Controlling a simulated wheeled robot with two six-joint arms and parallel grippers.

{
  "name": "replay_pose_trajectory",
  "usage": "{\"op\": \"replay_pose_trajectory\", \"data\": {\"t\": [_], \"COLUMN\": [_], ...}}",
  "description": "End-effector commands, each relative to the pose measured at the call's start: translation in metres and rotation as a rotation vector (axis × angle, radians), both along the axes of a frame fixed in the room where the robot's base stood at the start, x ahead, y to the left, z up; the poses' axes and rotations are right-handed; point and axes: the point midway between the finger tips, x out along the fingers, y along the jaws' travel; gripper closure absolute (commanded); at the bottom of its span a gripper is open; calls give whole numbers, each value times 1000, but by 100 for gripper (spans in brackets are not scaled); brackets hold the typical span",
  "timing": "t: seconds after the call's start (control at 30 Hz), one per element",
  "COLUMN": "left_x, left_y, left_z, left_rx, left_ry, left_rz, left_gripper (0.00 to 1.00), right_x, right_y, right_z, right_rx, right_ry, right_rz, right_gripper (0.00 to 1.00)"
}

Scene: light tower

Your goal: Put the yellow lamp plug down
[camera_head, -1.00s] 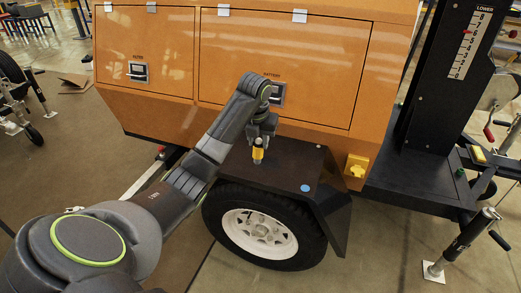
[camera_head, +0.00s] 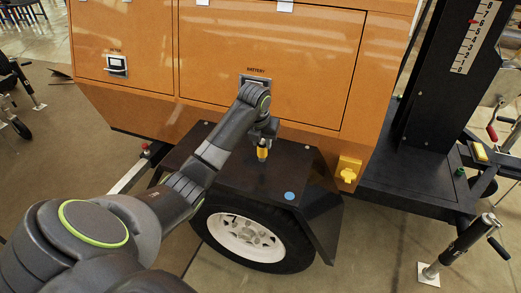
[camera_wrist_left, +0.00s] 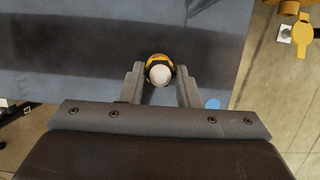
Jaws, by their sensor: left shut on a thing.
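The yellow lamp plug (camera_head: 262,153) is small, yellow with a dark lower end, and points downward over the black fender top (camera_head: 225,170). My left gripper (camera_head: 264,138) is shut on it from above. In the left wrist view the plug (camera_wrist_left: 158,72) shows a pale round end and a yellow rim between the two fingers of my left gripper (camera_wrist_left: 160,85). I cannot tell whether its lower end touches the fender. My right gripper is in neither view.
A yellow socket box (camera_head: 348,170) is on the orange cabinet (camera_head: 270,60) to the right of the fender. A blue round spot (camera_head: 290,196) marks the fender's front right. The fender top around the plug is clear. A black mast (camera_head: 440,80) stands at the right.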

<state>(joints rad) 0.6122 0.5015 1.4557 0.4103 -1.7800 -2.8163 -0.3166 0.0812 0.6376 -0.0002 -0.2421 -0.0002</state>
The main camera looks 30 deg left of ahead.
Motion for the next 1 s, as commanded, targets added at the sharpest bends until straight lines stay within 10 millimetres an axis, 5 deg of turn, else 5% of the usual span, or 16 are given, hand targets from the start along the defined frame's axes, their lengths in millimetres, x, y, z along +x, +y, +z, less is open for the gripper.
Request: {"op": "replay_pose_trajectory", "data": {"t": [0.2, 0.6, 0.63, 0.7, 0.8, 1.0], "left_x": [-1, 0, 0, 0, 0, 0], "left_y": [0, -1, 0, 0, 0, 0], "left_z": [-34, -39, -40, -39, -39, -39], "left_rx": [0, -1, -1, -1, -1, -1], "left_ry": [2, 1, 1, 1, 1, 1], "left_rz": [-1, -1, -1, -1, -1, -1], "left_gripper": [98, 98, 68, 59, 49, 49], "right_x": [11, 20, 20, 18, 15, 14], "right_y": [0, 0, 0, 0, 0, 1], "right_z": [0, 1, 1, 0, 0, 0], "right_rx": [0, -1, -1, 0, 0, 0], "right_ry": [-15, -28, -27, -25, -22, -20], "right_rz": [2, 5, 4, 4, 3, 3], "right_gripper": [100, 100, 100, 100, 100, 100]}}
